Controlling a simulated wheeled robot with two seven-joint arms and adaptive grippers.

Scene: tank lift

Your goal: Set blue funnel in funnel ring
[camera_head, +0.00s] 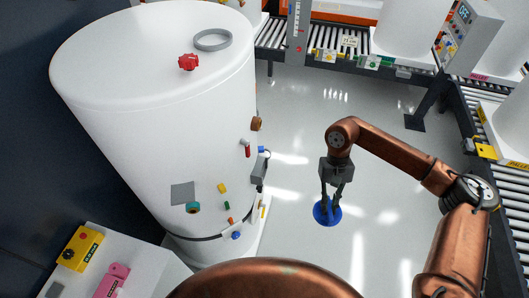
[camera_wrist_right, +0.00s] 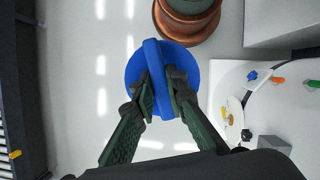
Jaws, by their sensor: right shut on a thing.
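The blue funnel (camera_head: 327,213) hangs below my right gripper (camera_head: 334,196) in the head view, out over the floor to the right of the white tank. In the right wrist view the funnel (camera_wrist_right: 135,75) shows as a blue disc with a raised bar across it. The fingers of my right gripper (camera_wrist_right: 163,92) are shut on that bar, one on each side. A grey ring (camera_head: 212,40), which looks like the funnel ring, lies on the tank's top near its far right edge. Nothing shows inside it. My left gripper is in neither view.
The white tank (camera_head: 150,110) stands tall at the left, with a red valve (camera_head: 188,62) beside the ring and several small fittings on its side. Roller conveyors (camera_head: 345,45) run along the back and right. A yellow box (camera_head: 82,248) sits at lower left. The middle floor is clear.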

